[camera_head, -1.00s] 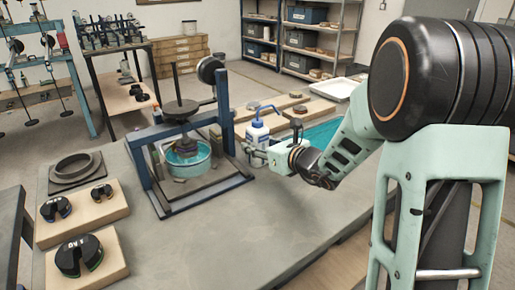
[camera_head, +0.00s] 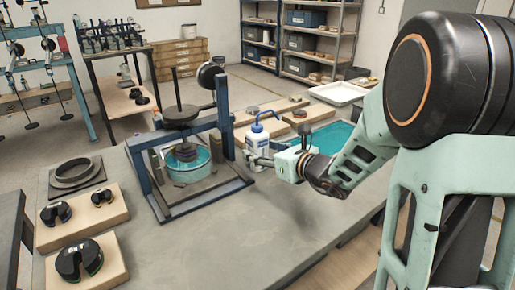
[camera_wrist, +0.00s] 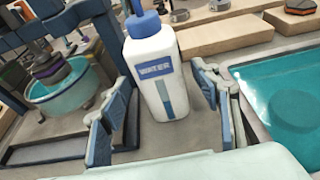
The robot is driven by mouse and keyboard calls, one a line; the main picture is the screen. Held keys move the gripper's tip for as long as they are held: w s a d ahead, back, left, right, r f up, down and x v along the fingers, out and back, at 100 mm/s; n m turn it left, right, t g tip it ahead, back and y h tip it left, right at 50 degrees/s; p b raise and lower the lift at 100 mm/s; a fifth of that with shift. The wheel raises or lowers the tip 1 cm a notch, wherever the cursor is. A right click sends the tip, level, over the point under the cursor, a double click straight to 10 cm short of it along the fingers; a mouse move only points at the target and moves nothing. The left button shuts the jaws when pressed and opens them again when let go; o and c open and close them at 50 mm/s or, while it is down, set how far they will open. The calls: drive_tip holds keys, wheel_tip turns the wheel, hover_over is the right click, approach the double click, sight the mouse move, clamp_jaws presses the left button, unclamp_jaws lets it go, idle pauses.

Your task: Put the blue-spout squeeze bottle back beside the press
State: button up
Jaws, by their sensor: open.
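The blue-spout squeeze bottle (camera_head: 257,148) is white with a blue cap and a label reading WATER. It stands upright on the grey table just right of the press (camera_head: 182,150), a blue frame with a round weight and a teal basin. In the wrist view the bottle (camera_wrist: 157,75) is between the two spread fingers of my gripper (camera_wrist: 160,105), with a gap on each side. The press also shows at the left of the wrist view (camera_wrist: 112,35). In the head view my gripper (camera_head: 262,160) is low beside the bottle, its fingers partly hidden.
A teal liquid tray (camera_wrist: 285,90) lies close to the right of the gripper. Wooden blocks (camera_wrist: 225,35) lie behind the bottle. Slotted weights on boards (camera_head: 80,258) are at the table's left. The table's front middle (camera_head: 225,235) is clear.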

drive_tip(key=p+v, duration=0.1)
drive_tip(key=v, duration=0.8)
drive_tip(key=shift+d, duration=0.1)
